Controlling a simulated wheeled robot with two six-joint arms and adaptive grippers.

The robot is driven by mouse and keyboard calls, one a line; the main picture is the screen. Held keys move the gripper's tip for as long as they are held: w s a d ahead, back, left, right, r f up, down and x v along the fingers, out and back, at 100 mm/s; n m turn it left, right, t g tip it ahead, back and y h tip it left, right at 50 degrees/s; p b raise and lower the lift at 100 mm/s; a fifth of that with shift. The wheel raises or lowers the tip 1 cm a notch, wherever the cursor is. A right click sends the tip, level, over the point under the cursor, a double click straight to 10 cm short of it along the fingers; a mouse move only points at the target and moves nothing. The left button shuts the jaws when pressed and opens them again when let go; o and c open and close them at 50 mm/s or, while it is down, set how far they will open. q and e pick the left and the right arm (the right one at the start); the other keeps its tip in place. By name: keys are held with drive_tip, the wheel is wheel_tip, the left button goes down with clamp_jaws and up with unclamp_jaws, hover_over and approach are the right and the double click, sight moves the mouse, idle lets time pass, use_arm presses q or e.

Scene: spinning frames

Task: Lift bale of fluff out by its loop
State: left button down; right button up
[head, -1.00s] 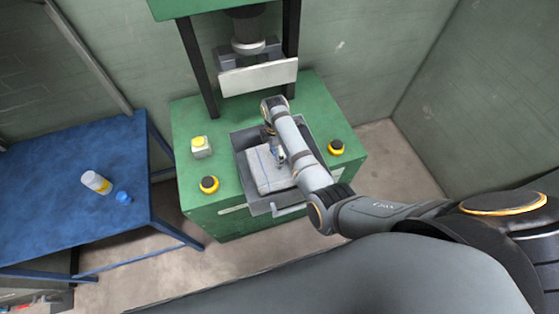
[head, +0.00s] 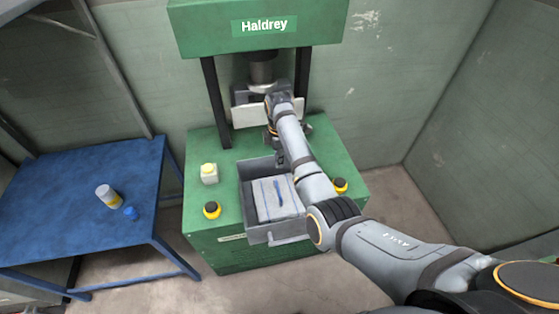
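The bale (head: 265,207) is a pale grey-white block with thin blue lines, lying in a grey open-topped box (head: 246,194) on the green press. A short blue strip, apparently its loop (head: 279,193), shows on top of the bale. My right gripper (head: 281,159) is above the back part of the box, behind the blue strip and apart from it. Its fingers are small and partly hidden by my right arm, so I cannot tell whether they are open. My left gripper is not in view.
The press plate (head: 250,117) hangs behind my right arm. A pale block with a yellow top (head: 209,173) and yellow-black buttons (head: 212,210) flank the box. A blue table (head: 70,190) at left holds a yellow-white bottle (head: 108,196) and a blue cap (head: 131,213).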

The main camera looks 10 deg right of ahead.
drive_tip(key=o, duration=1.4)
drive_tip(key=shift+c, duration=0.2)
